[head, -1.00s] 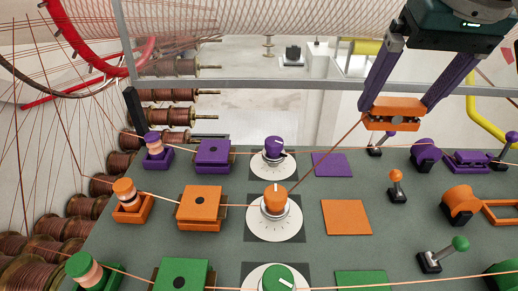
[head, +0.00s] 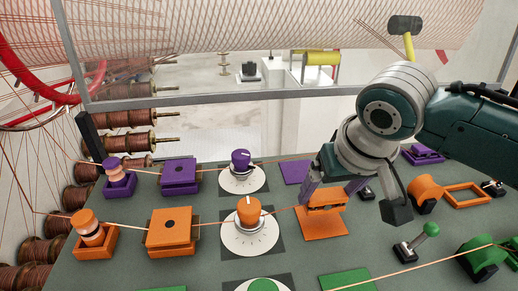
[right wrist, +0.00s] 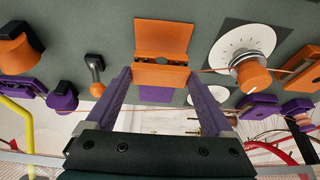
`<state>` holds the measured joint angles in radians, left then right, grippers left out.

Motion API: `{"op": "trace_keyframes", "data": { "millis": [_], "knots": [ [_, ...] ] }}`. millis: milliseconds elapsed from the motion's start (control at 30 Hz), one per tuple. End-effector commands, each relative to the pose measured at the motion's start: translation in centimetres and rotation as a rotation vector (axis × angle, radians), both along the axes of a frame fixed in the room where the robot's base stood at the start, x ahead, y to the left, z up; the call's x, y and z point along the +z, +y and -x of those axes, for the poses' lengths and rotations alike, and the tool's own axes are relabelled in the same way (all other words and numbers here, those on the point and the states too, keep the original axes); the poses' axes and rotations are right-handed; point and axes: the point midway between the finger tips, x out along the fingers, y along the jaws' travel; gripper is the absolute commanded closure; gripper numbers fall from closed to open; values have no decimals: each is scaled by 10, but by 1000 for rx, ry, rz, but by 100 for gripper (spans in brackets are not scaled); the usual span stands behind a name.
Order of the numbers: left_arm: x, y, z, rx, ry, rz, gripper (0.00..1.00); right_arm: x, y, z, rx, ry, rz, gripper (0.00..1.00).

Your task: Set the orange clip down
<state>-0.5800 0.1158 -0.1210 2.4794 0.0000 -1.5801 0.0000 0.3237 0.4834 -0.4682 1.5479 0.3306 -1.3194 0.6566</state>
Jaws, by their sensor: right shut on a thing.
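The orange clip (head: 326,198) is between the fingers of my right gripper (head: 328,194), which is shut on it. The clip is over the back part of the flat orange square (head: 318,224); whether it touches the square I cannot tell. In the right wrist view the clip (right wrist: 160,74) lies level between the two purple fingers, with the orange square (right wrist: 163,36) beside it. A thread runs from the orange knob (head: 248,210) to the clip. My left gripper is not in view.
The orange dial (head: 250,240) stands left of the square. A green-knobbed lever (head: 415,243) and an orange rounded holder (head: 425,193) stand to its right. A purple square (head: 293,172) lies behind, a green square (head: 347,281) in front.

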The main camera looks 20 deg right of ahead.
Motion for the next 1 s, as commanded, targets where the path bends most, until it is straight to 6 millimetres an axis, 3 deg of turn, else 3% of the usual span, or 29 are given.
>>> {"op": "trace_keyframes", "data": {
  "millis": [100, 200, 600, 633, 733, 1000],
  "knots": [
    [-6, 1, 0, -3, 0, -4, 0, -21, 0, 1, -1, 3, 1, 72],
    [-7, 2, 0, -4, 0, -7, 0, -31, 0, 1, -1, 2, 1, 72],
    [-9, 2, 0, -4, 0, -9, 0, -35, 0, 0, 0, 1, 0, 72],
    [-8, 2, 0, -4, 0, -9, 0, -34, 0, 0, 0, 1, 0, 10],
    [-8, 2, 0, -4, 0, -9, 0, -34, 0, 0, 0, 1, 1, 0],
    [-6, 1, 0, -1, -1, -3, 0, -31, 0, 0, 0, 0, 1, 0]
  ]
}}
